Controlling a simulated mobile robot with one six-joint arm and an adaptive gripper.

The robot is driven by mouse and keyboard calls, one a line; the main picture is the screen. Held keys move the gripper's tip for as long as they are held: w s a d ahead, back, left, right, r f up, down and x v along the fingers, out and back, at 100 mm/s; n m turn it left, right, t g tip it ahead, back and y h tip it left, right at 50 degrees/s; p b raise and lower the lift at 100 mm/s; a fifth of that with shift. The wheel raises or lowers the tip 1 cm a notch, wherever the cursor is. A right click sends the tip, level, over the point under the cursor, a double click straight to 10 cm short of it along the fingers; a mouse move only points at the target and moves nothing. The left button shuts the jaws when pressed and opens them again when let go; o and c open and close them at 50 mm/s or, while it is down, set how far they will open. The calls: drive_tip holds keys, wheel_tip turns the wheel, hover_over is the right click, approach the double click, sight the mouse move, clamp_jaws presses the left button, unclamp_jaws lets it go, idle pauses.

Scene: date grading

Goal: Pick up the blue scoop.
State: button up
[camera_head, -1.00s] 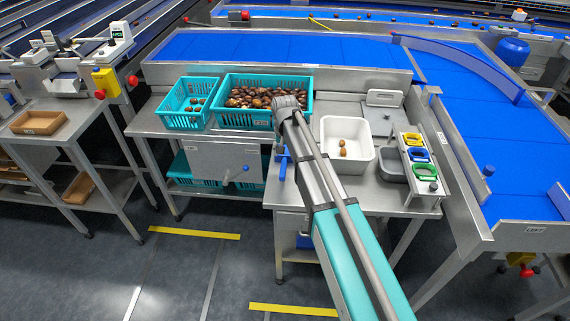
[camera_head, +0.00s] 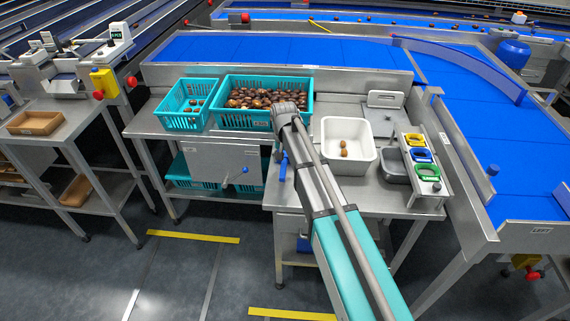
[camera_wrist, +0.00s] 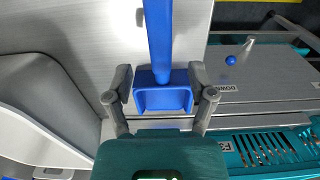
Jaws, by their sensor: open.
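The blue scoop (camera_wrist: 163,98) lies on the steel table, its handle (camera_wrist: 159,35) running toward the top of the wrist view. In the head view only part of the scoop (camera_head: 283,168) shows, left of my arm. My gripper (camera_wrist: 160,78) is open in the wrist view, with one finger on each side of the scoop near where handle and bowl meet. I see no clear grip on it, and the height gap between fingers and scoop is hard to tell. In the head view my arm hides the fingers.
A white tub (camera_head: 329,163) holding dates stands right of my arm. A grey bin (camera_head: 390,173) and yellow, blue and green rings stand farther right. A teal crate of dates (camera_head: 225,121) and a smaller teal crate (camera_head: 170,120) sit behind and left.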

sight(284, 164)
drive_tip(key=shift+a+f+b, duration=0.1)
drive_tip(key=shift+f+b, duration=1.15)
drive_tip(key=shift+f, duration=0.35)
clamp_jaws()
